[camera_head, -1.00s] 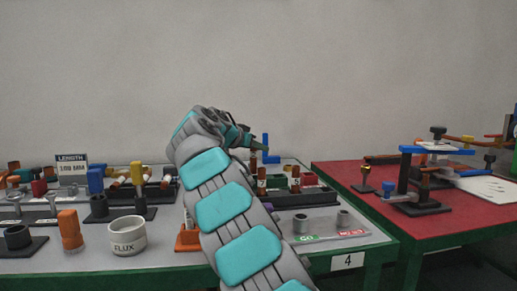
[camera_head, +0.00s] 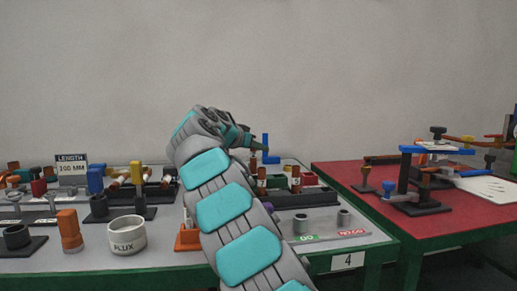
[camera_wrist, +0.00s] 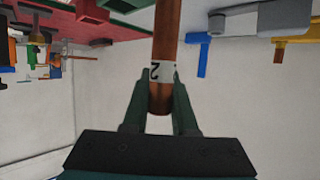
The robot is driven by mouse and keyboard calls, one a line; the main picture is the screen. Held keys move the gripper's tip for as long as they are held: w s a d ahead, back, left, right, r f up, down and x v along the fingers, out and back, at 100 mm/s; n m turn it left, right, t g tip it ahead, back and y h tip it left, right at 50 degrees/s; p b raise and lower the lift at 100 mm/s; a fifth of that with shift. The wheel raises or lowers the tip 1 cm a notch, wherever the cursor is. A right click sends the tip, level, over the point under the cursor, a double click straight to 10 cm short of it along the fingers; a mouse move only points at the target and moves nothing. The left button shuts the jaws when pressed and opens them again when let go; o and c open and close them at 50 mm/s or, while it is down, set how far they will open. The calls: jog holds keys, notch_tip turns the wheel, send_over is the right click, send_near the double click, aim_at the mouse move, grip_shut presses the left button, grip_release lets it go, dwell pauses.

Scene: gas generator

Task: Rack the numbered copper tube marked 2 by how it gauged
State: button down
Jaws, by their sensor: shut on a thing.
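My gripper (camera_wrist: 161,78) is shut on a copper tube (camera_wrist: 166,35), near the end with a white band marked 2 in the wrist view. The tube's other end runs out of the top of that view. In the head view my gripper (camera_head: 250,141) is above the back of the grey table, and my arm hides part of the table. A plate marked GO and NO GO (camera_head: 326,236) bears two grey cylinders (camera_head: 300,223). Behind it, banded copper tubes (camera_head: 295,179) stand at a dark rack with red and green parts.
A LENGTH sign (camera_head: 72,169) appears to read 100 MM. A white FLUX pot (camera_head: 126,235) and an orange cylinder (camera_head: 69,231) stand at the front left. A red table (camera_head: 450,220) with fixtures is at right.

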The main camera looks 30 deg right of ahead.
jog(key=shift+f, duration=0.15)
jog(key=shift+f+b, duration=0.35)
jog(key=shift+b, duration=0.1)
jog(key=shift+f+b, duration=1.5)
jog(key=shift+f, duration=0.05)
jog(key=c, duration=0.6)
grip_release()
